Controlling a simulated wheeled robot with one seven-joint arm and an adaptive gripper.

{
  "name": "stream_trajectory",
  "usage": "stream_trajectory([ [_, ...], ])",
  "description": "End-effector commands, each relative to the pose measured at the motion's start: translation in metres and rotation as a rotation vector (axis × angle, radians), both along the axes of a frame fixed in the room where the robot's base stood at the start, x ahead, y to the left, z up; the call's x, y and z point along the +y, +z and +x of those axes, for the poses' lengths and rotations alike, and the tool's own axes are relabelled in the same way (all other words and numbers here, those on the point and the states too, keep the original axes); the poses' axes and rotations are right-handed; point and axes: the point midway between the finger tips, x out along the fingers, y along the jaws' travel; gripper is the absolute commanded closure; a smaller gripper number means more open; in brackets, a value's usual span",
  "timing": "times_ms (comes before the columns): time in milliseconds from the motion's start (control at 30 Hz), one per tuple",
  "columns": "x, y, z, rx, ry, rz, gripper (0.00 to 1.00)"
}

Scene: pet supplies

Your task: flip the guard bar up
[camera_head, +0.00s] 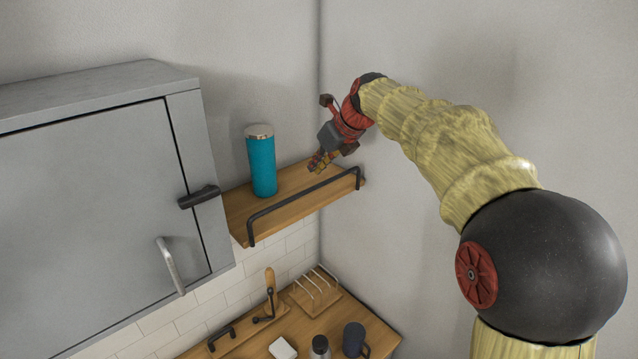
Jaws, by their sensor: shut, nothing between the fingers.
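The guard bar (303,192) is a thin black rail along the front edge of a wooden wall shelf (237,228). Its two short end arms meet the shelf near the front corners, and the rail shows over the board. I cannot tell whether it stands upright or leans inward. My gripper (316,164) is shut and empty, pointing down over the right part of the shelf. Its fingertips show behind the rail, apart from it in the picture. Their height above the board is unclear.
A teal bottle (262,165) stands on the shelf's left part. A grey cabinet (90,200) with dark and metal handles is at left. Below are a wooden counter (378,330), a rack (316,286), a dark mug (354,338) and a shaker (320,346). Walls close the corner behind.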

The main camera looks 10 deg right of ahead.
Motion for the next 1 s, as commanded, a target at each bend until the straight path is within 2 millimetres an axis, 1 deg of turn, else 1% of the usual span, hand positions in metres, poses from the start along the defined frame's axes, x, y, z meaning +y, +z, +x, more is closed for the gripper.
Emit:
stream_trajectory([
  [33, 0.003, 0.009, 0.005, -0.006, 0.001, 0.000, 1.00],
  [100, 0.006, 0.019, 0.009, -0.006, 0.001, -0.001, 1.00],
  [200, 0.009, 0.030, 0.013, -0.006, 0.000, 0.001, 1.00],
  [300, 0.011, 0.035, 0.016, -0.005, 0.000, 0.000, 1.00],
  [767, 0.012, 0.037, 0.017, -0.010, 0.014, -0.009, 1.00],
  [867, 0.012, 0.037, 0.017, -0.041, 0.081, -0.052, 1.00],
  [967, 0.010, 0.037, 0.019, -0.106, 0.216, -0.146, 1.00],
  [1000, 0.008, 0.033, 0.019, -0.132, 0.286, -0.198, 1.00],
])
